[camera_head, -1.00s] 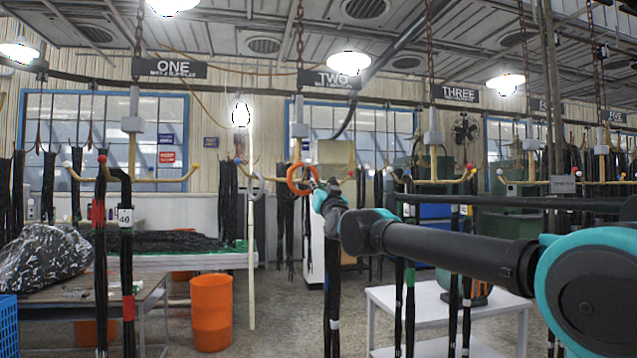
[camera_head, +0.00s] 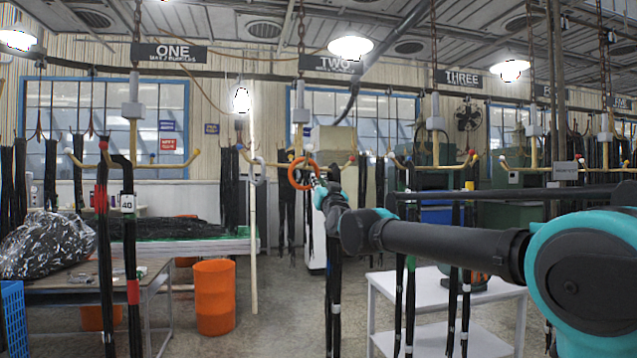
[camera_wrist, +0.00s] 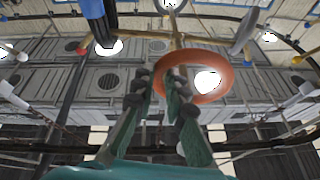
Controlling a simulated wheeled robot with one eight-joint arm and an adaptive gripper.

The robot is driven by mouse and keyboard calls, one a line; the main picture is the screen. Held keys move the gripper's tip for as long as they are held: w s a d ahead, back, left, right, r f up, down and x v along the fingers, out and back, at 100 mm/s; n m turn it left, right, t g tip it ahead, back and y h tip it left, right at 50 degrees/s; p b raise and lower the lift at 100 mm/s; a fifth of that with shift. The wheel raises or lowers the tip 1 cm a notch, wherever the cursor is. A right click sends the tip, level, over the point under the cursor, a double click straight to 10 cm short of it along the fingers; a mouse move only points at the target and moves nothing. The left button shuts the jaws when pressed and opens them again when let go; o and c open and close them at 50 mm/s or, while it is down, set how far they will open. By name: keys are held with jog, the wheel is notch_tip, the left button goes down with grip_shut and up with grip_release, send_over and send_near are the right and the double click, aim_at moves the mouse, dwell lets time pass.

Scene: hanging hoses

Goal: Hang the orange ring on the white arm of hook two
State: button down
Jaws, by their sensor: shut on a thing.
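The orange ring (camera_head: 292,174) is held at the end of my gripper (camera_head: 314,178), in front of hook two in the head view. The white arm is not clearly distinguishable.
A grey ring (camera_head: 257,172) hangs left of the orange ring, near a pale vertical pole (camera_head: 252,220). Dark hoses (camera_head: 333,270) hang below my arm. A white table (camera_head: 450,296) stands at right and an orange bin (camera_head: 214,297) at left.

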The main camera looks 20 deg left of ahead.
jog(key=c, duration=1.5)
grip_release()
jog(key=shift+o, duration=0.2)
jog(key=v, duration=1.2)
jog(key=w+d+f+g+h, duration=0.1)
jog(key=d+f+g+h, duration=0.15)
jog(key=d+f, duration=0.75)
jog(key=w+d+f+g+h, duration=0.1)
jog(key=d+f+g+h, duration=0.15)
jog(key=d+f, duration=0.75)
jog(key=s+d+f+m+g+h, duration=0.1)
jog(key=s+d+f, duration=0.15)
jog(key=f, duration=0.45)
jog(key=s+d+f+g+h, duration=0.2)
jog(key=d+f, duration=0.2)
jog(key=f, duration=0.3)
jog(key=s+d+f+m+g+h, duration=0.1)
jog(key=s+d+f, duration=0.25)
jog(key=f, duration=0.35)
jog(key=s+d+f+m+g+h, duration=0.2)
jog(key=s+d+f+g, duration=0.3)
jog(key=s+d+f, duration=0.8)
jog(key=s+f+h, duration=0.1)
jog(key=s+f, duration=0.2)
jog(key=s, duration=0.1)
jog(key=shift+s+d+m+g+h, duration=0.25)
jog(key=shift+s+m+g+h, duration=0.05)
jog(key=shift+s+m, duration=0.1)
